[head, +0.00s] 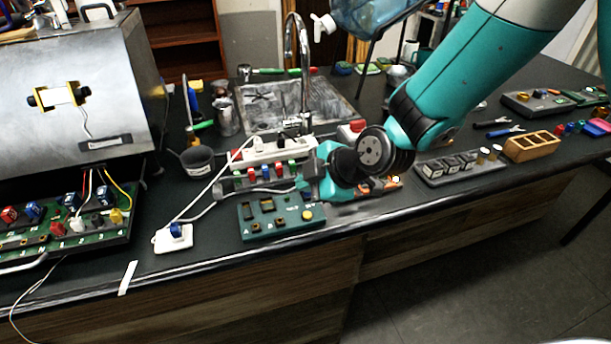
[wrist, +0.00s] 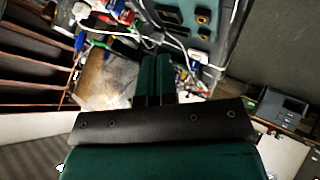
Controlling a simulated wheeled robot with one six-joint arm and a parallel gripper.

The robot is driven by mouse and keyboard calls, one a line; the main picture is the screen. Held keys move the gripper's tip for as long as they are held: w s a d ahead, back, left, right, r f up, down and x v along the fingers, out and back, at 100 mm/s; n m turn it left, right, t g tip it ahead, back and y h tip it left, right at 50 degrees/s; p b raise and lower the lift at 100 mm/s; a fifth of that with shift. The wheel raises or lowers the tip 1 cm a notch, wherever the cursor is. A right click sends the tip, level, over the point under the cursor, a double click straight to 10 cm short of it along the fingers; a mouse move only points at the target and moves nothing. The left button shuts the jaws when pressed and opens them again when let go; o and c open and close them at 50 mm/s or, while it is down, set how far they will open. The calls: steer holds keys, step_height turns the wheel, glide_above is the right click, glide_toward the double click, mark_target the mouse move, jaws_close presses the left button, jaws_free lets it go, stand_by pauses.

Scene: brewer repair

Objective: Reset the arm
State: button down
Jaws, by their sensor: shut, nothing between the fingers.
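My gripper (wrist: 156,62) shows in the wrist view with its two teal fingers side by side, shut and empty. In the head view my teal arm reaches in from the upper right. Its wrist hangs over the middle of the bench, with the hand pointing left. The hand is close to a rack of coloured parts (head: 252,172) and above a green panel (head: 283,217) with a yellow button. I cannot tell how high it is above them. The hand hides part of the bench behind it.
A metal brewer housing (head: 75,85) and an open circuit tray (head: 65,232) stand at left. A sink with a tall tap (head: 303,60) and a white power strip (head: 268,152) lie behind. A grey block rack (head: 460,167) and wooden box (head: 531,146) are at right. White cables cross the bench.

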steer(key=s+d+r+m+g+h, duration=0.1)
steer(key=s+d+r+m, duration=0.3)
steer(key=s, duration=0.3)
steer(key=s+d+r+m+g+h, duration=0.1)
steer(key=s+d+r+m+g, duration=0.1)
steer(key=s+d+r+m, duration=0.2)
steer(key=s+d+r+m+g+h, duration=0.1)
steer(key=s+d+r+m, duration=0.3)
steer(key=s, duration=0.5)
step_height(320, 180, up, 3)
steer(key=shift+s+d+f+m+g, duration=0.1)
steer(key=shift+s+d+m+g, duration=0.2)
steer(key=shift+d+m, duration=0.1)
